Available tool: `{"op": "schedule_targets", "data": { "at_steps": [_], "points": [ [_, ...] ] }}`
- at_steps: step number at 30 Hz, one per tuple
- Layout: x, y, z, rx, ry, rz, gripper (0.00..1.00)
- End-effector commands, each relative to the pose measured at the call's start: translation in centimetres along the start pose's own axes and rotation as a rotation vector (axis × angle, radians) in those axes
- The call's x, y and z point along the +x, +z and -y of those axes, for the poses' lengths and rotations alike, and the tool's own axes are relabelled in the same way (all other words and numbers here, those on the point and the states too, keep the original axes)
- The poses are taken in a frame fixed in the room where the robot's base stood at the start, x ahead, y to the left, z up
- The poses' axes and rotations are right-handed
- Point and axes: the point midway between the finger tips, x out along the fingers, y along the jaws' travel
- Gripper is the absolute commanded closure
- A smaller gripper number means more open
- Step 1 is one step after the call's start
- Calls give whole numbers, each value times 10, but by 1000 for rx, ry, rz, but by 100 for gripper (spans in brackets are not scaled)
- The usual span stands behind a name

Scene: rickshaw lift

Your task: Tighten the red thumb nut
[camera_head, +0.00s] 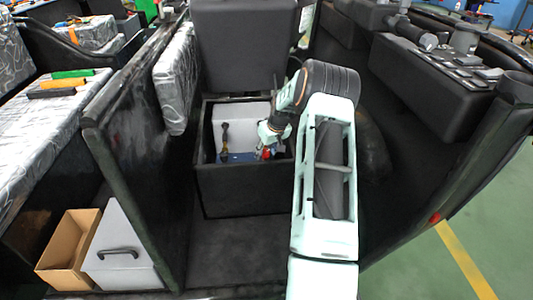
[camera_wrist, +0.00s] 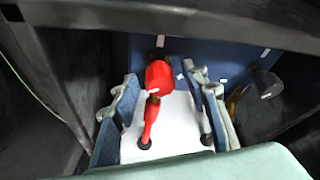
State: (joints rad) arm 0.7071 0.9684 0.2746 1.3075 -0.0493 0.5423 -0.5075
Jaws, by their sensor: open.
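The red thumb nut (camera_wrist: 158,76) appears in the wrist view as a blocky red head with a longer red piece (camera_wrist: 149,122) below it, joined by a small brass-coloured part. In the head view, red (camera_head: 267,152) shows inside the black box, partly hidden by my gripper. My gripper (camera_wrist: 161,88) is open, with one finger on each side of the red part and visible gaps between. In the head view my gripper (camera_head: 268,137) reaches down into the box from the right. Whether a finger touches the nut at depth, I cannot tell.
The black box (camera_head: 243,190) has walls close around my gripper. Inside are a white block (camera_head: 238,122), a blue panel (camera_wrist: 235,60) and a dark knob (camera_wrist: 266,82). A dark upright post with a yellowish part (camera_head: 225,140) stands left. A dark partition (camera_head: 135,150) stands further left.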

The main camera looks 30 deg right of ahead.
Motion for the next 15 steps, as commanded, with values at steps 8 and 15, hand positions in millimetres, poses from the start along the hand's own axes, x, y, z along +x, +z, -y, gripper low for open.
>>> {"op": "schedule_targets", "data": {
  "at_steps": [8,15],
  "points": [
    [0,0,0,0,0,0,76],
    [-1,0,0,0,1,0,100]
  ]
}}
